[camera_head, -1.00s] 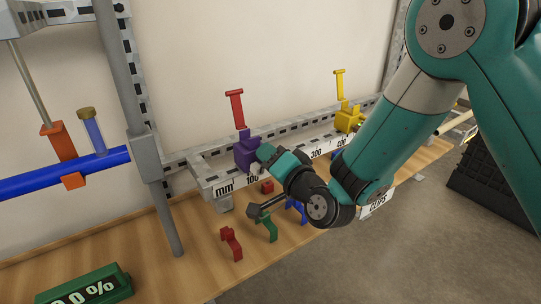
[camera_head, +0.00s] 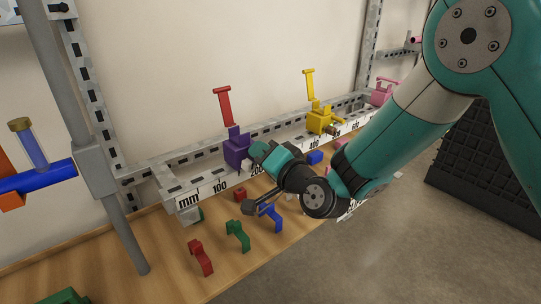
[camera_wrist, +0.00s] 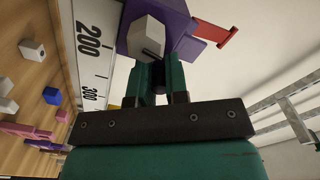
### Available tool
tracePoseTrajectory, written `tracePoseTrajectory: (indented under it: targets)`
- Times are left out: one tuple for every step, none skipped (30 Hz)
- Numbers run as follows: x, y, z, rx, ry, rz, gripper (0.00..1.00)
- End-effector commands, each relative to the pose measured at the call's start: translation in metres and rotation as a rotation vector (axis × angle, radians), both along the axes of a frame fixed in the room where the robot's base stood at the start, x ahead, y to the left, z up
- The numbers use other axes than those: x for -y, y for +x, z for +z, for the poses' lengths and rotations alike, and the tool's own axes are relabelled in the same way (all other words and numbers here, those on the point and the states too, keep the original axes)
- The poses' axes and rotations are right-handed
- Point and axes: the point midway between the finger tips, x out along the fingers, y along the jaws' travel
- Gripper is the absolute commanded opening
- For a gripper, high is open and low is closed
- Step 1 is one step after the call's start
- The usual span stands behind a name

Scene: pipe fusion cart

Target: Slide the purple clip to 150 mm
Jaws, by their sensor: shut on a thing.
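The purple clip (camera_head: 237,150) sits on the slotted rail, above the white mm scale (camera_head: 240,178). From the head view it stands between the 100 and 200 marks; the exact reading cannot be told. My gripper (camera_head: 257,151) comes at it from the right front and is shut on it. In the wrist view, the purple clip (camera_wrist: 170,35) lies beyond the fingers of my gripper (camera_wrist: 163,77), with a pale grey block on its near face. The 200 mark shows to its left there. The fingers partly hide the clip's gripped part.
A red upright piece (camera_head: 223,107) rises at the purple clip. A yellow clip (camera_head: 320,119) sits further right on the rail, and a pink one (camera_head: 381,93) beyond it. Red, green and blue pieces lie on the wooden table (camera_head: 175,248) below. A post (camera_head: 95,140) stands left.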

Motion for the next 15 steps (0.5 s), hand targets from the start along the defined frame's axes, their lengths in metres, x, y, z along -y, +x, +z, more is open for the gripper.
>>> tracePoseTrajectory:
  targets:
    - [0.0001, -0.0007, -0.0001, -0.003, -0.001, 0.001, 0.0]
    - [0.0002, -0.0007, -0.0002, -0.003, -0.001, 0.001, 0.0]
    - [0.0001, -0.0007, -0.0003, -0.003, -0.001, 0.001, 0.0]
    - [0.0001, -0.0008, -0.0002, -0.003, -0.001, 0.001, 0.0]
    - [0.0001, -0.0008, -0.0002, -0.003, -0.001, 0.001, 0.0]
    - [0.0001, -0.0008, -0.0002, -0.003, -0.001, 0.001, 0.24]
    - [0.0001, -0.0008, -0.0002, -0.003, -0.001, 0.001, 0.31]
    - [0.0, -0.0008, -0.0001, -0.003, -0.001, 0.001, 0.38]
    - [0.0, -0.0008, -0.0001, -0.003, -0.001, 0.001, 0.4]
    - [0.0, -0.0008, -0.0001, -0.002, -0.001, 0.001, 0.4]
    - [0.0, -0.0007, -0.0001, -0.002, -0.001, 0.001, 0.4]
    - [0.0, -0.0007, -0.0001, -0.002, -0.001, 0.001, 0.4]
    - [0.0001, -0.0006, -0.0001, -0.002, -0.001, 0.001, 0.4]
    - [0.0001, -0.0006, -0.0001, -0.002, -0.001, 0.001, 0.4]
    - [0.0001, -0.0006, -0.0001, -0.002, 0.0, 0.0, 0.4]
